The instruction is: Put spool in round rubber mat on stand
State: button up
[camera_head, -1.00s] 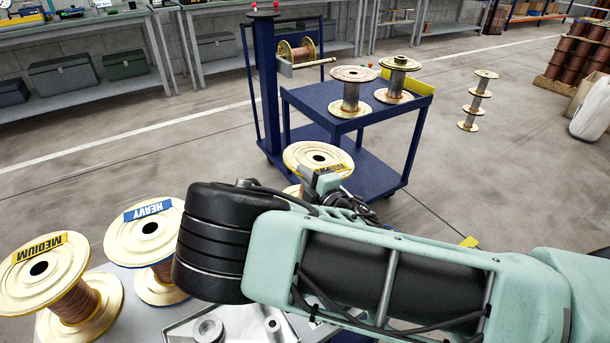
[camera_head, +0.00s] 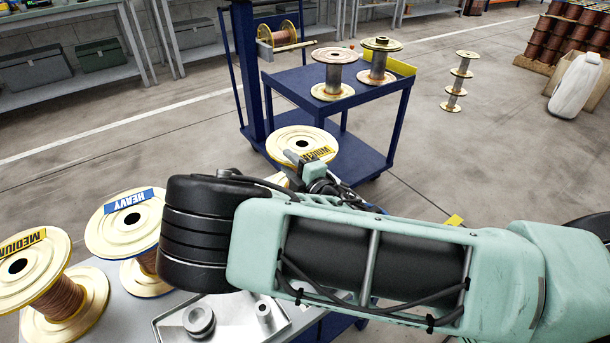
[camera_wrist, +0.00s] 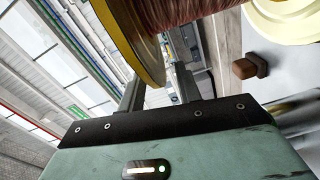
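A copper-wound spool with cream flanges and a yellow label (camera_head: 290,136) stands just beyond my arm in the head view; its lower part is hidden. In the wrist view its wire and flange (camera_wrist: 145,55) fill the top. My gripper (camera_head: 303,165) is at this spool's near side, overlapping the flange in the picture. In the wrist view the two fingers (camera_wrist: 160,85) stand apart, with the flange rim reaching down in front of the left one. A firm hold cannot be made out. I cannot make out a round rubber mat on a stand.
Spools labelled MEDIUM (camera_head: 25,262) and HEAVY (camera_head: 120,225) stand at left, by a grey tray (camera_head: 250,315). A blue cart (camera_head: 300,88) carrying two spools stands behind, and a spool stack (camera_head: 460,75) stands on the floor. Open floor lies at right.

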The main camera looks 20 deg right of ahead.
jog(key=p+v, duration=0.1)
jog(key=v, duration=1.6)
jog(key=shift+p, duration=0.35)
jog(key=shift+r, duration=0.1)
